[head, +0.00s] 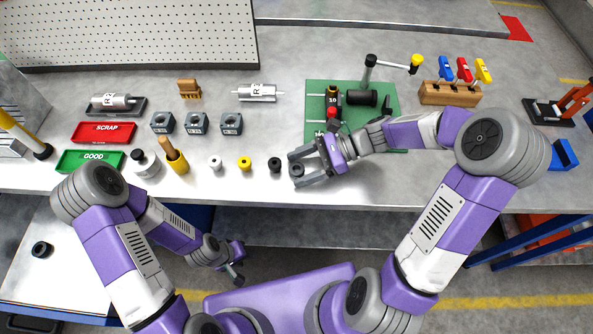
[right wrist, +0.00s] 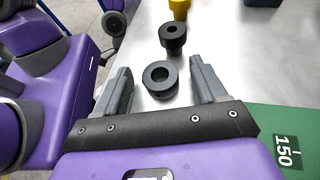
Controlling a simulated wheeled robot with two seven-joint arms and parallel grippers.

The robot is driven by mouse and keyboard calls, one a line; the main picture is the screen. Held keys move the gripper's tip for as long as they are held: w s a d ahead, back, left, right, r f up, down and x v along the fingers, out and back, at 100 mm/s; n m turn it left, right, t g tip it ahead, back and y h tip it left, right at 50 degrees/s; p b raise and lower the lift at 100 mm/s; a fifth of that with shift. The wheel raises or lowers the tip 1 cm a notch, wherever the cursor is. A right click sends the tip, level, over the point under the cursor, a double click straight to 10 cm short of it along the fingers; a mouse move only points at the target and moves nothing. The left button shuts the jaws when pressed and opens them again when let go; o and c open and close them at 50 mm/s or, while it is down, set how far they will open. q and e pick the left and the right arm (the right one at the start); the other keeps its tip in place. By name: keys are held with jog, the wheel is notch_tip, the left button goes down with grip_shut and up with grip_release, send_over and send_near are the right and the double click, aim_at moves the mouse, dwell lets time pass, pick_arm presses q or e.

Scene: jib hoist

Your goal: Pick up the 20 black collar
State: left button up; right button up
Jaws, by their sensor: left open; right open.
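A dark grey-black collar with a round bore (right wrist: 160,79) lies on the bench between the spread fingers of my right gripper (head: 293,169). In the right wrist view, gaps show between it and both fingers. It also shows in the head view (head: 297,170), partly framed by the jaws. A second black collar (head: 274,165) stands just left of the gripper; it also shows in the right wrist view (right wrist: 172,40), beyond the first. No size marking is readable on either. My left gripper (head: 236,272) is open and empty, low in front of the bench.
A yellow collar (head: 245,163) and a white collar (head: 215,163) continue the row leftward. A green mat (head: 390,103) with tools lies behind my right gripper. Red SCRAP (head: 104,132) and green GOOD (head: 90,161) trays sit left. A black ring (head: 42,249) lies on the lower left table.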

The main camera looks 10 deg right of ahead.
jog(key=shift+c, duration=0.2)
jog(key=c, duration=1.2)
